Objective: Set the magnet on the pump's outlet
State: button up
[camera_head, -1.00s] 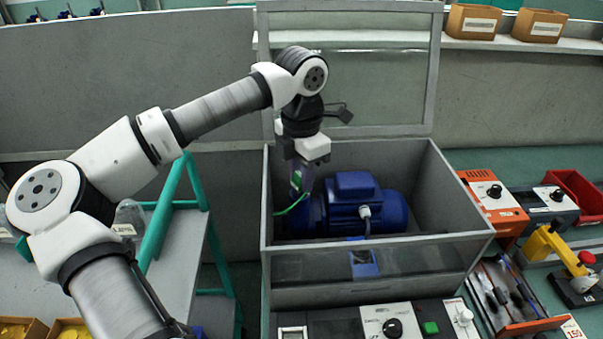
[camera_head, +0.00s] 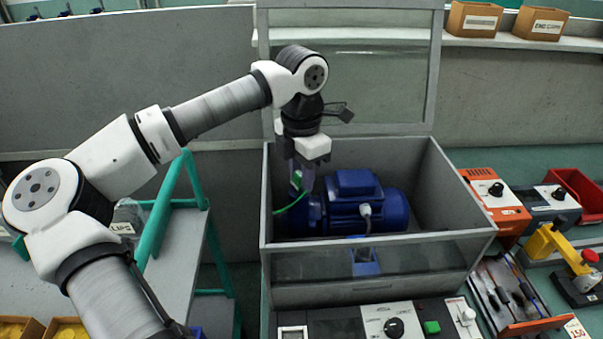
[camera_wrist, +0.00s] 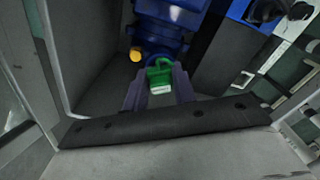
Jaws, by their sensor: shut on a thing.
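The blue pump (camera_head: 355,205) lies inside a grey open-topped box; part of it also shows at the top of the wrist view (camera_wrist: 165,22). My gripper (camera_head: 302,190) points down into the box at the pump's left end. Its fingers (camera_wrist: 160,85) are shut on a small green piece (camera_wrist: 160,74) with a pale end and a green cable, which I take to be the magnet. The green piece is close to the pump's blue end; I cannot tell whether they touch. A small yellow-orange round part (camera_wrist: 135,55) sits beside that end. I cannot tell which part is the outlet.
The box (camera_head: 440,190) has walls around the pump and a raised glass lid (camera_head: 350,70) behind. A control panel (camera_head: 390,322) stands in front. Orange (camera_head: 498,205) and dark devices and a red bin (camera_head: 575,190) stand right. A teal-framed stand (camera_head: 165,215) is left.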

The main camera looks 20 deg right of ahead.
jog(key=shift+f+b, duration=0.35)
jog(key=shift+b, duration=0.05)
dwell(0.4)
dwell(0.4)
jog(key=o, duration=1.2)
jog(key=shift+r+p, duration=2.3)
jog(key=shift+r, duration=1.5)
jog(key=shift+s+f, duration=0.1)
